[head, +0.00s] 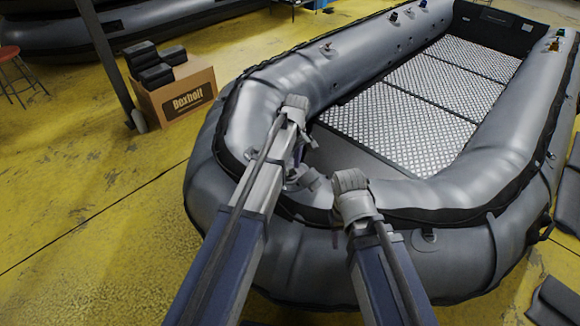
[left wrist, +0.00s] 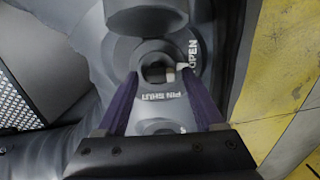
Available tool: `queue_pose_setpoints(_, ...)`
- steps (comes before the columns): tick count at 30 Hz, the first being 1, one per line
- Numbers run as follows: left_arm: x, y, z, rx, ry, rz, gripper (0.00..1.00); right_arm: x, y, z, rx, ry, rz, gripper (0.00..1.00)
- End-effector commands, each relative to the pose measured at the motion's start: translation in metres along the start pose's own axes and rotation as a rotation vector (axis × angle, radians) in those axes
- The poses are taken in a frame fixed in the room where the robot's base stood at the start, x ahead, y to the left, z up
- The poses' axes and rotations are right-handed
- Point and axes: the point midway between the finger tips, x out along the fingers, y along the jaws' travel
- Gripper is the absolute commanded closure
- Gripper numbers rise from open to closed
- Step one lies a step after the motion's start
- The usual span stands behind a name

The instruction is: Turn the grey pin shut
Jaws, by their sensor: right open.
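The grey pin (left wrist: 156,73) sits in a round grey valve on the boat. White lettering around it reads OPEN at the upper right and PIN SHUT below. A small pale tip (left wrist: 183,66) points toward OPEN. My left gripper (left wrist: 160,74) has its two purple fingers apart, one on each side of the pin. I cannot tell whether a finger touches it. In the head view my left gripper (head: 294,178) is over the near-left corner of the boat, and the pin is hidden there. My right gripper (head: 350,185) is over the near tube, apart from the pin; its fingers are hard to see.
The grey inflatable boat (head: 450,190) has a metal-patterned floor (head: 395,125). A cardboard box (head: 180,98) with black items stands left of it by a dark post (head: 108,60). Dark pads lie at right.

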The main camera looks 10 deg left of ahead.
Motion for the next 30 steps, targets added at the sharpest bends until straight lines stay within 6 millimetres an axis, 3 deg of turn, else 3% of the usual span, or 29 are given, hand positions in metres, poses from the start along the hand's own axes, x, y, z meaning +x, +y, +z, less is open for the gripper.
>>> queue_pose_setpoints(2, 0.0, 0.0, 0.0, 0.0, 0.0, 0.0, 0.41, 0.0, 0.0, 0.0, 0.0, 0.0, 0.0, 0.5)
queue_pose_setpoints(18, 0.0001, 0.0, 0.0, 0.0, 0.0, 0.0, 1.0, 0.0001, 0.0, 0.0, 0.0, 0.0, 0.0, 0.5)
queue_pose_setpoints(30, 0.0001, 0.0001, -0.0002, 0.048, 0.0, 0.0, 1.0, 0.0001, 0.0, 0.0, 0.0, 0.0, 0.0, 0.5)
